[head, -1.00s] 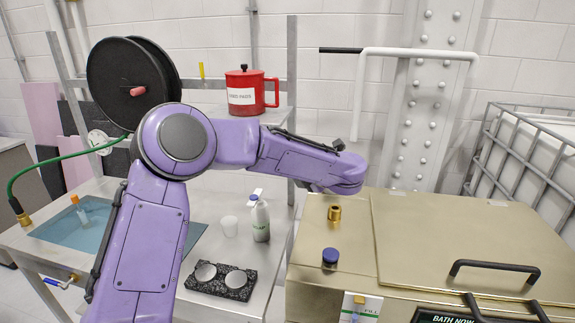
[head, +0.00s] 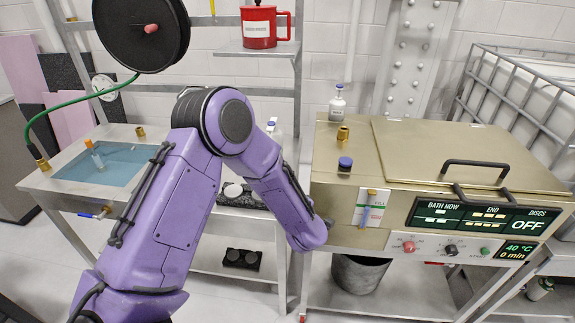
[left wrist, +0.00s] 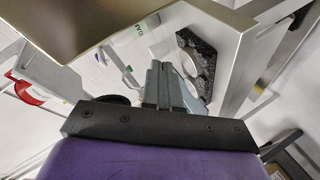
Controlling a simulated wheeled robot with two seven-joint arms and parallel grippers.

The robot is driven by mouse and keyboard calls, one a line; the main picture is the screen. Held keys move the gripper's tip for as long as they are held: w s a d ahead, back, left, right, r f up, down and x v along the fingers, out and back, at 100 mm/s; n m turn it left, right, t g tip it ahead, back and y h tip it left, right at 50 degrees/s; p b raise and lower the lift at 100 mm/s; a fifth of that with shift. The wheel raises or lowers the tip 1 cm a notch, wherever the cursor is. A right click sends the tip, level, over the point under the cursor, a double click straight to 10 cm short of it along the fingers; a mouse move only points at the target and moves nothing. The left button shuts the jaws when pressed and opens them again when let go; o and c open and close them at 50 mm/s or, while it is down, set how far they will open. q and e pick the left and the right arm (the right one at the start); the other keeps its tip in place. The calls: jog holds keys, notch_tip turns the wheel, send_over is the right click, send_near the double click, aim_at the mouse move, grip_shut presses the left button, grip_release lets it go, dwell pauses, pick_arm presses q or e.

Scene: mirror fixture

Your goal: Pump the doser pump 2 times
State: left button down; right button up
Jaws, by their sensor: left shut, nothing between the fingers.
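The doser pump bottle (head: 272,128) stands at the right end of the steel table in the head view, mostly hidden behind my left arm. Its lower part cannot be seen there. In the left wrist view, a white shape with green print (left wrist: 145,25) and a pale arm-like part near the fingers seem to be this bottle and its nozzle. My left gripper (left wrist: 165,85) is shut and empty, close to that shape. Whether it touches it cannot be told. In the head view the fingers are hidden behind my wrist. My right gripper is not in view.
The brass-coloured bath (head: 430,190), its panel reading OFF, stands to the right. A blue-capped vial (head: 345,164) and a small bottle (head: 337,105) are on its top. A red mug (head: 262,27) is on the shelf. A blue basin (head: 110,163) is at the left.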

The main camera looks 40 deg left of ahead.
pick_arm(q)
jog(key=s+d+f+m+g+h+b, duration=0.15)
jog(key=s+f+m, duration=0.25)
jog(key=s+f, duration=0.45)
jog(key=s+d+f+m+g+h, duration=0.1)
jog(key=s+d+f+m+h, duration=0.2)
jog(key=s+f+m, duration=0.35)
jog(key=s+f+m+g, duration=0.1)
jog(key=s+f, duration=0.2)
jog(key=s, duration=0.3)
jog(key=s+d+f+m+g+h, duration=0.1)
jog(key=s+f, duration=0.2)
jog(key=s, duration=0.3)
jog(key=s+f+m+g+h+b, duration=0.1)
jog(key=s+f, duration=0.2)
jog(key=s, duration=0.3)
jog(key=shift+s+d+f+m+g, duration=0.15)
jog(key=shift+s+d+m+g, duration=0.1)
jog(key=shift+d+m+g, duration=0.15)
jog(key=shift+h, duration=0.25)
